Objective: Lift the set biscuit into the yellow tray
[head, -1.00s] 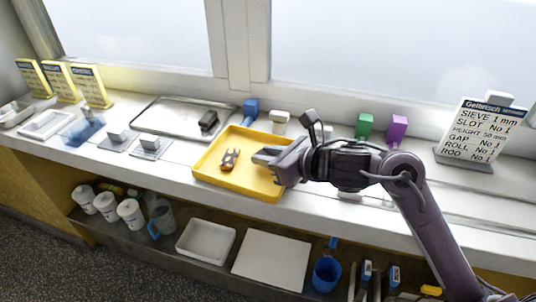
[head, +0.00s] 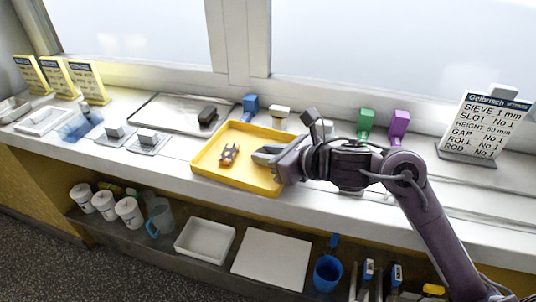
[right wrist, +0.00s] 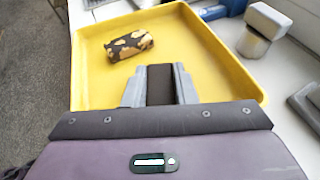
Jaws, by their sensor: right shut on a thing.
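The yellow tray (head: 208,164) stands on the white counter, and it fills the upper right wrist view (right wrist: 98,88). A patchy biscuit (head: 229,154), dark brown over tan, lies inside the tray; it also shows in the right wrist view (right wrist: 129,44). My right gripper (head: 262,157) is over the right part of the tray. In the right wrist view it is shut on a dark brown biscuit (right wrist: 160,86), apart from the patchy one. I cannot tell whether the held biscuit touches the tray floor. My left gripper is out of view.
A metal tray (head: 165,112) with a dark block (head: 208,115) lies behind left. Blue (head: 251,106), cream (head: 279,115), green (head: 366,123) and purple (head: 398,125) pieces stand along the window. A sign (head: 484,122) stands at right. A shelf with cups runs below.

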